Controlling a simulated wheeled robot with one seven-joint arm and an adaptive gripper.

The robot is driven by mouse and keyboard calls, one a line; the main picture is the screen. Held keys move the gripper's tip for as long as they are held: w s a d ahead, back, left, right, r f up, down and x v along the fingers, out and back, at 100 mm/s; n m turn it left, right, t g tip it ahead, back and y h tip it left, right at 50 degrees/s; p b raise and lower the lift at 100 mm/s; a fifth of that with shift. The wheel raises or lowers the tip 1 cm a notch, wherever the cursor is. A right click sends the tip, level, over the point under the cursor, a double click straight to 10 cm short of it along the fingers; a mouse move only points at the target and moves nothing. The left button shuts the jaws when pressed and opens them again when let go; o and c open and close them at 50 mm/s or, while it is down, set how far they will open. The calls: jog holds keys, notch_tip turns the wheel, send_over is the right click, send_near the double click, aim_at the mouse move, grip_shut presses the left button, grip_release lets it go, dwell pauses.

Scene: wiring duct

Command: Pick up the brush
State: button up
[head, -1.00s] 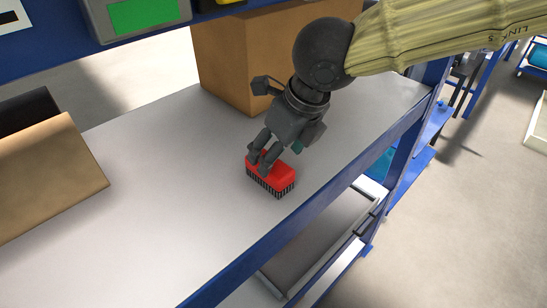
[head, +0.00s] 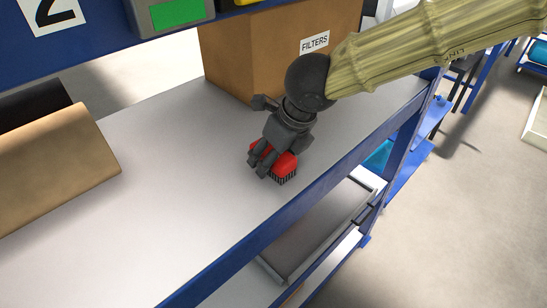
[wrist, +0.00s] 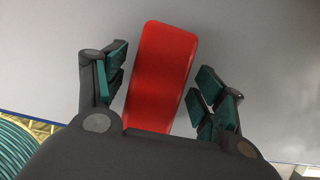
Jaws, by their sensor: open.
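The brush has a red back and dark bristles and lies on the grey shelf (head: 170,180), bristles down. In the head view the brush (head: 287,167) is partly hidden behind my gripper (head: 258,168), which reaches down over it. In the wrist view the red back of the brush (wrist: 160,75) stands between the open fingers of my gripper (wrist: 160,90), slightly tilted. Gaps show between the brush and the finger pads on both sides, so the jaws do not appear to touch it.
A cardboard box labelled FILTERS (head: 240,60) stands behind my gripper. The blue shelf edge (head: 290,205) runs close in front of the brush. The shelf between the left box and the brush is clear.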

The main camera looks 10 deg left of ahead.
jog(key=shift+w, duration=0.1)
jog(key=shift+s, duration=0.4)
jog(key=shift+w+f, duration=0.2)
jog(key=shift+w, duration=0.05)
jog(key=shift+s, duration=0.1)
jog(key=c, duration=1.2)
